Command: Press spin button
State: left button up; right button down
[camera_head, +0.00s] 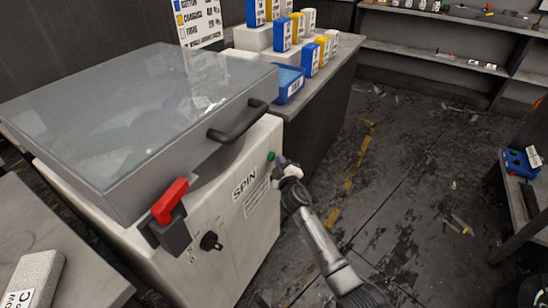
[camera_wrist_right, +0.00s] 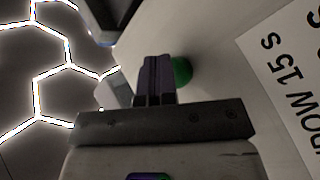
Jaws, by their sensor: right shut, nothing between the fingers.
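The white spin machine (camera_head: 225,262) stands at the left with its glass lid (camera_head: 120,115) down. Its front panel carries the SPIN label, a black knob (camera_head: 210,241) and a red-handled switch (camera_head: 170,203). The green button (camera_head: 271,156) is at the panel's upper right; in the right wrist view the green button (camera_wrist_right: 182,71) is partly hidden behind the fingers. My right gripper (camera_head: 284,161) is shut and empty, its purple-grey fingertips right at the button. I cannot tell whether they touch or press it. My left gripper is not in view.
A counter behind the machine holds blue, yellow and white boxes (camera_head: 283,35) and a blue tray (camera_head: 288,84). A grey table (camera_head: 85,272) is at the lower left. Shelves (camera_head: 440,55) line the back wall. The floor (camera_head: 400,170) to the right is mostly open.

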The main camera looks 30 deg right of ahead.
jog(key=shift+s+d+p, duration=0.3)
jog(key=shift+s, duration=0.35)
jog(key=shift+r, duration=0.1)
jog(key=s+p, duration=0.1)
jog(key=s+d, duration=0.1)
jog(key=s, duration=0.1)
jog(key=s+d+p, duration=0.1)
jog(key=shift+s+d+p, duration=0.1)
jog(key=shift+s+p, duration=0.1)
jog(key=shift+p, duration=0.1)
dwell(0.7)
